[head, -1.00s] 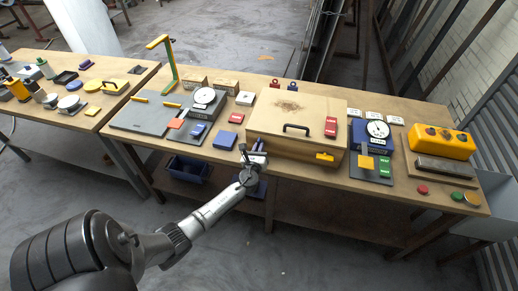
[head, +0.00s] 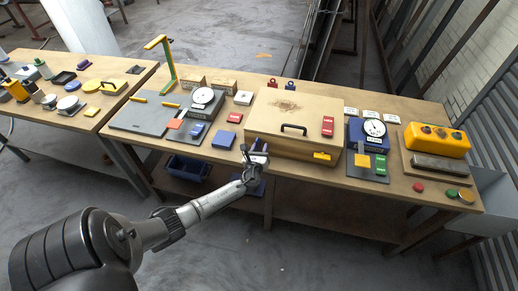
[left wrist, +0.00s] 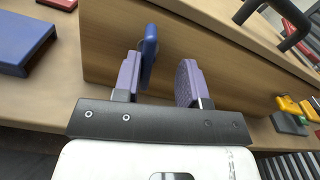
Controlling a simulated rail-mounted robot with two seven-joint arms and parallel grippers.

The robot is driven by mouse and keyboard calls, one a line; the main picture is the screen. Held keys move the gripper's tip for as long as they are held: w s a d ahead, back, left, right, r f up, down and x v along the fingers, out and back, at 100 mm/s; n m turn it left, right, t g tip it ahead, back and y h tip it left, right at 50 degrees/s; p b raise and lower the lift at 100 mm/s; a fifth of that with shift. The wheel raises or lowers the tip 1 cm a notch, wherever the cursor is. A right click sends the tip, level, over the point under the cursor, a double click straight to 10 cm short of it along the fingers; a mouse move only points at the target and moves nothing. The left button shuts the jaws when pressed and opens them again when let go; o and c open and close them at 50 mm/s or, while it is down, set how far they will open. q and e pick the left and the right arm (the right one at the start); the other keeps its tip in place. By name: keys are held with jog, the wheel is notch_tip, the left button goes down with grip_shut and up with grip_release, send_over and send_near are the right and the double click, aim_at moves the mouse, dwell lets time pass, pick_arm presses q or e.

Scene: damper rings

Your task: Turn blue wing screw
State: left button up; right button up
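The blue wing screw (left wrist: 149,52) shows in the left wrist view as a thin upright blue wing at the front face of the wooden box (left wrist: 220,75). My left gripper (left wrist: 160,80) is open, its two purple finger pads on either side of the wing. The wing is close to the left pad and well apart from the right one; I cannot tell whether it touches the left pad. In the head view my left gripper (head: 256,156) is at the lower left front of the box (head: 265,118) and largely hides the screw. My right gripper is not in view.
The box has a black handle (head: 294,128), a red block (head: 328,126) and a yellow latch (head: 322,156). A blue block (head: 224,140) lies left of the gripper. A blue dial device (head: 374,130) stands to the right.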

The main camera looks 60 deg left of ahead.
pick_arm(q)
jog(key=shift+s+d+r, duration=0.1)
jog(key=shift+s+d+p, duration=0.35)
jog(key=shift+s+d, duration=0.15)
jog(key=shift+s, duration=0.05)
jog(key=p+v, duration=0.2)
jog(key=v, duration=0.4)
dwell(0.5)
